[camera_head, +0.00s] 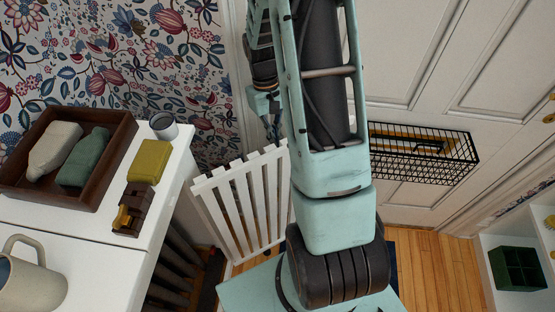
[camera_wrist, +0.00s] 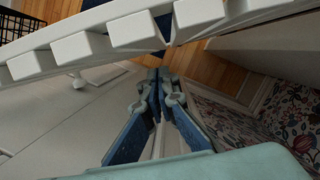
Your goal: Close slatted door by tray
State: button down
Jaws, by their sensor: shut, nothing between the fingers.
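The white slatted door (camera_head: 238,205) stands open at an angle, its hinge side seemingly near the white cabinet that bears the tray. The dark wooden tray (camera_head: 118,160) sits on that cabinet, left of the door. In the wrist view, the tops of the door's slats (camera_wrist: 140,31) cross the upper part of the picture. My gripper (camera_head: 275,133) is beyond the door's top edge, on the wallpaper side. In the wrist view my gripper (camera_wrist: 160,80) is shut and empty, with its fingertips close to the slats. I cannot tell whether they touch. My arm hides the door's right part.
The cabinet (camera_head: 185,150) also bears a grey cup (camera_head: 163,125), a yellow-green block (camera_head: 150,161), a brown holder (camera_head: 133,209) and a mug (camera_head: 35,285). A black wire basket (camera_head: 425,152) hangs at the panelled door (camera_head: 450,65). Wooden floor (camera_head: 440,270) shows at right.

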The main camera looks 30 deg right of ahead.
aim_at(280, 165)
jog(key=x, duration=0.9)
jog(key=shift+f, duration=0.4)
jog(key=shift+s, duration=0.2)
